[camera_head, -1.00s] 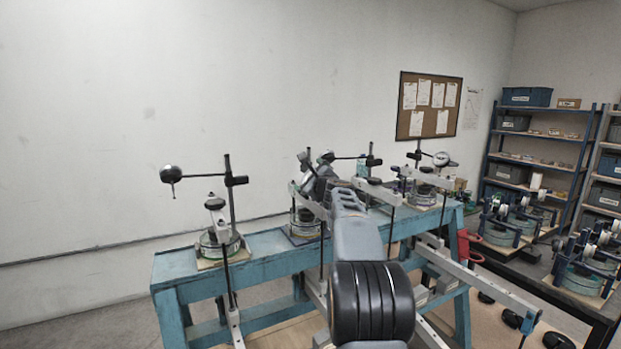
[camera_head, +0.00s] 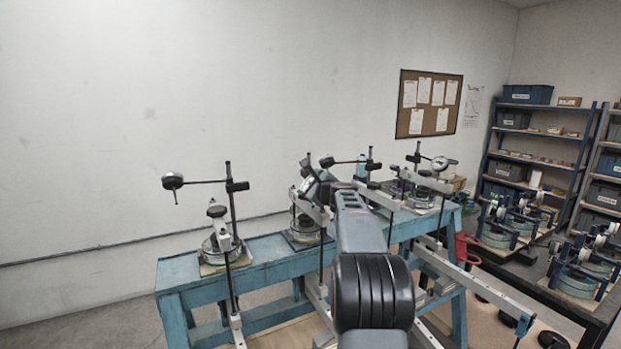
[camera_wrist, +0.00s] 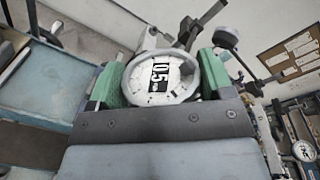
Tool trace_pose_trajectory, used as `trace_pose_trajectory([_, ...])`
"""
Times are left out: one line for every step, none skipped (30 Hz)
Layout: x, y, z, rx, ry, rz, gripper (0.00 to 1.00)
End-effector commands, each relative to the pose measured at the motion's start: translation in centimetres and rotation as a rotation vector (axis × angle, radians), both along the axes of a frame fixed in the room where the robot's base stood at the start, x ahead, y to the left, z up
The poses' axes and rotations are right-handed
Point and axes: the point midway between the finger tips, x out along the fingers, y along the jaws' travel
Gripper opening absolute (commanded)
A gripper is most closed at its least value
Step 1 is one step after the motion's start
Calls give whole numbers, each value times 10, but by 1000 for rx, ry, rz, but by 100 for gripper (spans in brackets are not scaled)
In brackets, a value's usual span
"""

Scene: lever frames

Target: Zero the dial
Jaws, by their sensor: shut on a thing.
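A round dial with a pale grey rim and a white face (camera_wrist: 176,84) fills the middle of the wrist view. A black-and-white number label reading like 105 sits on its face, turned sideways; I cannot make out a needle. My gripper (camera_wrist: 158,75) has green pads on both sides of the dial's rim and is shut on it. In the head view my gripper (camera_head: 314,186) is at the middle station on the blue bench (camera_head: 262,262), where my arm hides much of the dial.
Another dial gauge (camera_head: 172,182) hangs from a stand at the left, and one (camera_head: 440,163) stands at the right. Lever bars and thin rods rise along the bench. Shelves (camera_head: 540,150) and a dark table with more stations are at the right.

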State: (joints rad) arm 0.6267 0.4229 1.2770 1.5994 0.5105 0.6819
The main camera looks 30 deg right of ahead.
Motion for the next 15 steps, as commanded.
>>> trace_pose_trajectory([0, 0, 2, -1, 1, 2, 50])
trace_pose_trajectory([0, 0, 1, -1, 2, 3, 50])
trace_pose_trajectory([0, 0, 1, -1, 2, 3, 50])
trace_pose_trajectory([0, 0, 1, -1, 1, 2, 50])
trace_pose_trajectory([0, 0, 0, 0, 1, 2, 50])
trace_pose_trajectory([0, 0, 1, 0, 1, 2, 50])
trace_pose_trajectory([0, 0, 1, 0, 1, 2, 50])
trace_pose_trajectory([0, 0, 1, 0, 1, 2, 50])
trace_pose_trajectory([0, 0, 1, 0, 1, 2, 75])
trace_pose_trajectory([0, 0, 1, 0, 0, 1, 78])
trace_pose_trajectory([0, 0, 0, 0, 0, 1, 81])
trace_pose_trajectory([0, 0, 0, 0, 0, 1, 84])
trace_pose_trajectory([0, 0, 0, 0, 0, 1, 87])
trace_pose_trajectory([0, 0, 0, 0, 0, 1, 90])
trace_pose_trajectory([0, 0, 0, 0, 0, 1, 94])
